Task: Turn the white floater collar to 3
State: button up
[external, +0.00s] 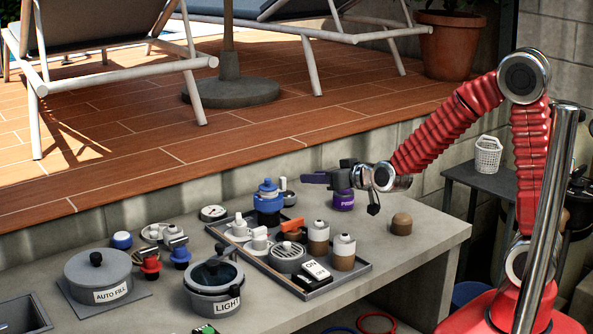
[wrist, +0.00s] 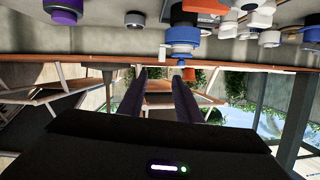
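A purple-labelled jar (external: 343,201) stands just below my gripper, and a brown knob (external: 401,224) to the right. The tray (external: 340,289) holds white fittings (external: 239,228), brown-and-white bottles (external: 318,238) and a switch (external: 314,271). Left are the LIGHT pot (external: 214,283) and AUTO FILL lid (external: 97,275).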

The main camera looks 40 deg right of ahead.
jog(key=s+d+r+g, duration=0.2)
jog(key=s+d+g, duration=0.35)
jog(key=s, duration=0.75)
jog(key=s+d+r+g, duration=0.1)
jog(key=s+d+g, duration=0.3)
jog(key=s+d, duration=0.55)
jog(key=w+a+r+n+g+y, duration=0.1)
jog(key=w+a+n, duration=0.15)
jog(key=w, duration=0.75)
jog(key=w+a+r+n+g, duration=0.1)
jog(key=w+a+n, duration=0.15)
jog(key=w, duration=0.85)
jog(key=w+a+r+n+g+y, duration=0.1)
jog(key=w+a+n+g, duration=0.15)
jog(key=w, duration=0.75)
jog(key=w+a+r+n+y, duration=0.1)
jog(key=w+a+r+n, duration=0.2)
jog(key=n, duration=0.7)
jog(key=shift+w+r, duration=0.5)
jog(key=shift+f, duration=0.1)
